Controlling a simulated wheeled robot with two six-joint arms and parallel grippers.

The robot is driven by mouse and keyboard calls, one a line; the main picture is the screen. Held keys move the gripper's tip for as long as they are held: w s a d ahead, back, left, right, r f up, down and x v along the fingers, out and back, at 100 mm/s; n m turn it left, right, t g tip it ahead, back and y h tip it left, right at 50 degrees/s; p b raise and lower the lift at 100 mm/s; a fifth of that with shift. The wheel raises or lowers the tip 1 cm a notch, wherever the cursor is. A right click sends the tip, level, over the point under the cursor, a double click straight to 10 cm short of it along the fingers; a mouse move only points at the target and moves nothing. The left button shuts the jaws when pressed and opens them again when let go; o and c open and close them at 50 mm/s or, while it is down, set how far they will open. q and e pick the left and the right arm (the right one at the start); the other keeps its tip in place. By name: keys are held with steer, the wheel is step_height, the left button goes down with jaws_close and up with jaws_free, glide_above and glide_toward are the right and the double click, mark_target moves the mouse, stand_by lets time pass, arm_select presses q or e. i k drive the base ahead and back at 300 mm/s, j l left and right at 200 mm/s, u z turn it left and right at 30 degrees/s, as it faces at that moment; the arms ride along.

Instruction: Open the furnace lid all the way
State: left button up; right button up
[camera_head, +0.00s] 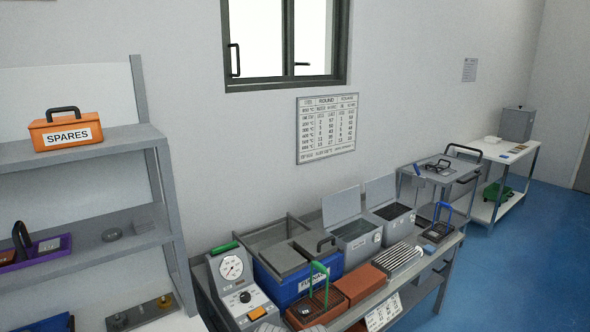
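The furnace is a blue box (287,292) on the bench, with a partly hidden label on its front. Grey slabs lie flat across its top; the lid (312,245) appears to be among them, lying down, with a black handle (326,242) at its right. I cannot tell exactly where the lid ends and the fixed top begins. A tray with a tall green handle (319,270) stands in front and covers part of the furnace front.
A tester with a round dial (231,268) stands left of the furnace. Two grey tanks (357,238) with raised lids stand to its right. Reddish bricks (360,284) and a roller rack (399,258) line the bench front. Shelves (95,150) stand at left; blue floor (520,260) is open at right.

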mark_target(285, 261)
steer(key=i+l+u, duration=0.1)
steer(key=i+l, duration=0.15)
steer(key=i+l+u, duration=0.1)
steer(key=l, duration=0.3)
steer(key=i+l+u, duration=0.1)
steer(key=i+l, duration=0.2)
steer(key=i+l+u, duration=0.1)
steer(key=l, duration=0.3)
steer(key=i+l+u, duration=0.1)
steer(key=i+l, duration=0.2)
steer(key=i+l+u, duration=0.1)
steer(key=l, duration=0.4)
